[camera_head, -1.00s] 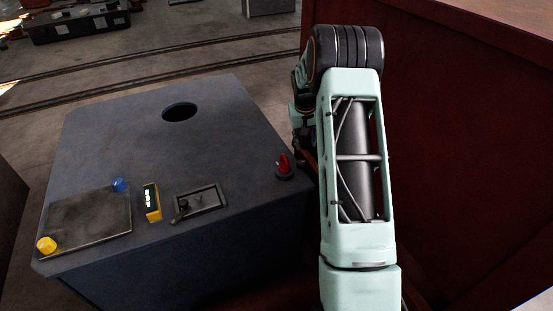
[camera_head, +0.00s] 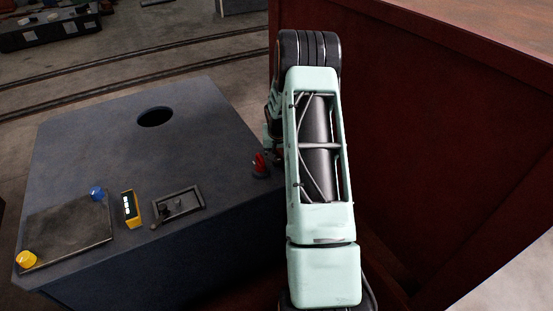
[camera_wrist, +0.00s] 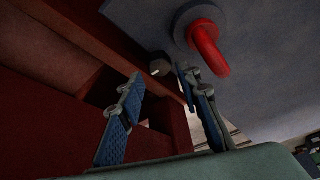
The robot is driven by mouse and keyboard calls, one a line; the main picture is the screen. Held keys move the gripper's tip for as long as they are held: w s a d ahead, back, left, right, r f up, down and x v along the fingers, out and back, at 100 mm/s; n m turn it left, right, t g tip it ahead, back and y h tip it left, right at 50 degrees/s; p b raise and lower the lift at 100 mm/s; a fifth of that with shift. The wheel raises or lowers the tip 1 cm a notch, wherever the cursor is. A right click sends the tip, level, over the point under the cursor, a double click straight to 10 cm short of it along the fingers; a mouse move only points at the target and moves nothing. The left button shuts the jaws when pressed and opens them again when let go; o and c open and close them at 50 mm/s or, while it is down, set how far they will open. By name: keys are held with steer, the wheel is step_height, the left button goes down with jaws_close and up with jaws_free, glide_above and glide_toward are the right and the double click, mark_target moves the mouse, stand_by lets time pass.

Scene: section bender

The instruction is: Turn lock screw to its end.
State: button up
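The wrist view shows my gripper (camera_wrist: 160,86) open, with two blue-padded fingers apart and nothing between them. A small grey bolt-like piece (camera_wrist: 160,67) shows just past the fingertips, beside the cabinet's edge; it may be the lock screw, but I cannot tell for sure. A red handle on a round grey base (camera_wrist: 207,47) is up and right of the fingers, apart from them. In the head view the red handle (camera_head: 260,164) stands at the right edge of the grey cabinet's top (camera_head: 130,160). My arm hides the gripper there.
The cabinet top has a round hole (camera_head: 155,117), a recessed tray with a small lever (camera_head: 180,205), a yellow display (camera_head: 131,209), a blue knob (camera_head: 97,194) and a yellow knob (camera_head: 26,260). A dark red wall (camera_head: 420,150) stands close to the right of my arm.

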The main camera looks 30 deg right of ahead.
mark_target(276, 161)
steer(key=shift+x, duration=1.85)
jaws_close()
steer(key=shift+a+f+m+b, duration=0.1)
steer(key=shift+f+m+b, duration=0.3)
steer(key=shift+b, duration=0.7)
steer(key=shift+r+m+g+h+b, duration=0.3)
steer(key=shift+m+h+b, duration=0.2)
steer(key=shift+m+b, duration=0.55)
steer(key=shift+r, duration=0.1)
